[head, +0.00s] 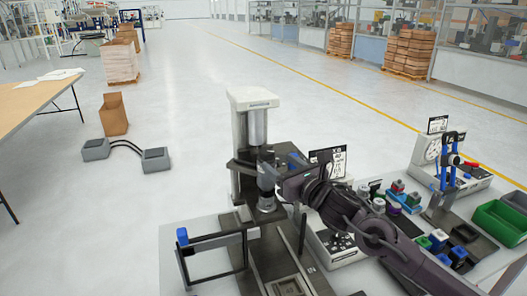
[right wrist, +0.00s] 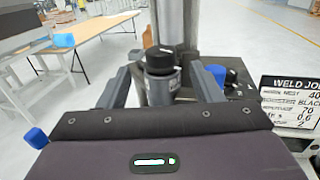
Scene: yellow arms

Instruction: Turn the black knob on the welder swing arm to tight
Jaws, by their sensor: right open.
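The welder (head: 251,101) stands upright with a white head and a grey metal cylinder, and dark swing-arm parts sit below. The black knob (right wrist: 159,58) shows in the right wrist view on top of a short grey cylinder. My right gripper (head: 268,180) is beside the welder column, its arm reaching in from the lower right. In the right wrist view my right gripper (right wrist: 161,76) is open, with one finger on each side of the knob and its cylinder. Gaps show on both sides, so it is not gripping. My left gripper is not in view.
A dark frame with a blue end (head: 182,236) stands at the left of the bench. A weld-job sign (right wrist: 291,100) is close on the right. A second machine (head: 437,160), small blocks and green bins (head: 500,223) are further right. Open floor lies left.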

